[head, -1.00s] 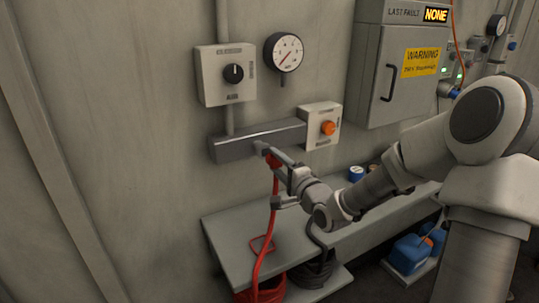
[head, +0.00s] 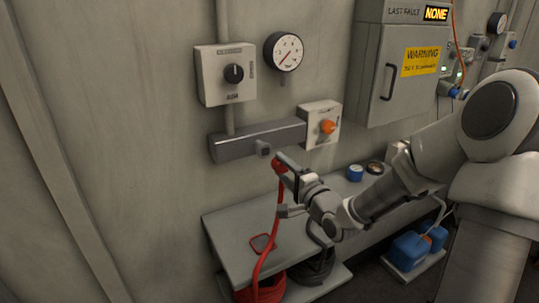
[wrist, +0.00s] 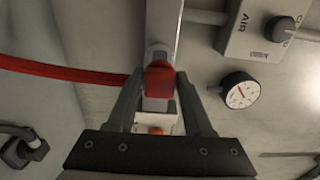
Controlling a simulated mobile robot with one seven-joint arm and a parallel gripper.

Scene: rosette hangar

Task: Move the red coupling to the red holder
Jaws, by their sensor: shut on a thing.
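The red coupling (head: 278,165) is in the jaws of my gripper (head: 284,164), just right of and below the grey outlet stub (head: 263,148) on the wall manifold. In the head view the stub shows bare, with a small gap to the coupling. In the wrist view the coupling (wrist: 160,78) sits between both fingers of my gripper (wrist: 160,88). Its red hose (wrist: 65,70) runs off to the left. In the head view the hose hangs to the bench. A flat red frame (head: 262,243) on the bench top may be the red holder; I cannot tell for sure.
The bench (head: 232,240) stands below the manifold (head: 235,145). A red hose coil (head: 262,291) and a dark coil (head: 314,268) lie under it. A box with an orange button (head: 328,127) is right of the manifold. A blue-topped can (head: 355,173) stands farther right.

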